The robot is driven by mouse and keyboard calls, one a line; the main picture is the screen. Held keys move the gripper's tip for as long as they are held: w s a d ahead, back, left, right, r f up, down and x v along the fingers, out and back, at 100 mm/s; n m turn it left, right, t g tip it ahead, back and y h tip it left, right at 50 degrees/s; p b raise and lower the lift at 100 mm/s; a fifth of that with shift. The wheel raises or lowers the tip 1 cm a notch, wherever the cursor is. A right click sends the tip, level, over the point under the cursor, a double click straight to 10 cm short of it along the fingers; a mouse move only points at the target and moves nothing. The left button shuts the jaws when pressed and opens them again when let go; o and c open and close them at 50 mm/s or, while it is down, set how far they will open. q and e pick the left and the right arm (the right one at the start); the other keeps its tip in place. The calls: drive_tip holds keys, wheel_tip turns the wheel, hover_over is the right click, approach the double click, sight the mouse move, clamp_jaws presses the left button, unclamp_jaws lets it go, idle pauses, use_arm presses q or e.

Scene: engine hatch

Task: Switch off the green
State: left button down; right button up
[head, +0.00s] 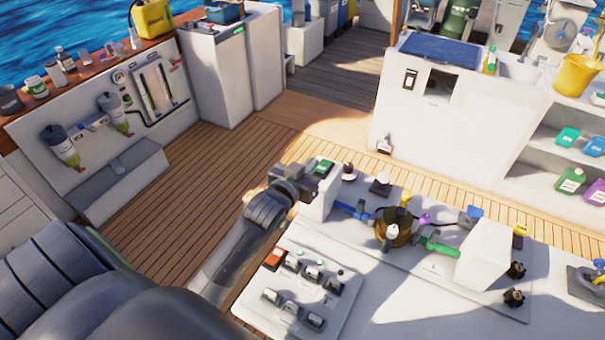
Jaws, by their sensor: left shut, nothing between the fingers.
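My left arm comes in from the lower left, and my left gripper (297,188) is at its far end, shut and empty. It is beside the left white upright block (318,198) on the engine hatch. A small green-topped part (323,167) shows just beyond the gripper; the gripper and block partly crowd it, and I cannot tell whether they touch. A green pipe fitting (437,247) runs to the right white block (483,255). A switch panel (300,290) in front carries several grey switches and one orange-red one (273,259). My right gripper is out of view.
A brass-coloured round filter (394,228) stands mid-hatch, with a blue fitting (355,210) to its left. Dark knobs (515,270) stand at the right. Open wooden deck (200,180) lies left of the hatch. A white cabinet (450,120) stands behind.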

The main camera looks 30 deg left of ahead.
use_arm(q)
drive_tip(key=s, duration=0.3)
drive_tip(key=shift+s+d+r, duration=0.15)
drive_tip(key=shift+s+r, duration=0.15)
drive_tip(key=shift+r, duration=0.1)
